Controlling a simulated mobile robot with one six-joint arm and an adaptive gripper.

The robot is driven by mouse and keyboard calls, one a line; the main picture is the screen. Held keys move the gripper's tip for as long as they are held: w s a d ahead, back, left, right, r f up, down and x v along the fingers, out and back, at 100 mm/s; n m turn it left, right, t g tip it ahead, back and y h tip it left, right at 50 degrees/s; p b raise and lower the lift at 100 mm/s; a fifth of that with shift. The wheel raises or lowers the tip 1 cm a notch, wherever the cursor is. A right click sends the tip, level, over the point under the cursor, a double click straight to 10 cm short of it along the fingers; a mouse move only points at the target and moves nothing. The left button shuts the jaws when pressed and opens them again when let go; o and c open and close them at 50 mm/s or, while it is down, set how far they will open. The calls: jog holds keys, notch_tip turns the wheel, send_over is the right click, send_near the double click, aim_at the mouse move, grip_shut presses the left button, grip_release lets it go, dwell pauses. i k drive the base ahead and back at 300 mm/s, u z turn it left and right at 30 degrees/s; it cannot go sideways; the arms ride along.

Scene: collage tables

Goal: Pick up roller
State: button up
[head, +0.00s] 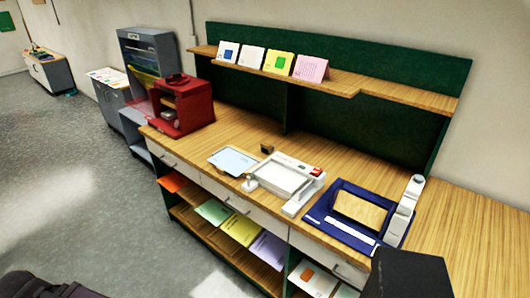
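I cannot clearly make out a roller. A small white object (250,184) at the left front corner of the white framed device (287,179) may be one, but it is too small to tell. A small dark brown block (267,149) stands behind the device on the wooden worktop (232,140). A blue tray (325,218) to the right holds a tan board (360,210). A tall white object (404,209) stands at the tray's right side. My gripper is not in view.
A red open box (188,108) stands at the worktop's left end. A pale blue sheet (233,160) lies left of the device. Cards, one of them pink (312,68), stand on the upper shelf (345,83). The grey floor (70,170) at left is clear.

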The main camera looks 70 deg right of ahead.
aim_at(266, 145)
jog(key=z, duration=0.05)
jog(key=i, duration=2.5)
jog(key=u, duration=1.1)
jog(key=k, duration=0.15)
jog(key=z, duration=3.55)
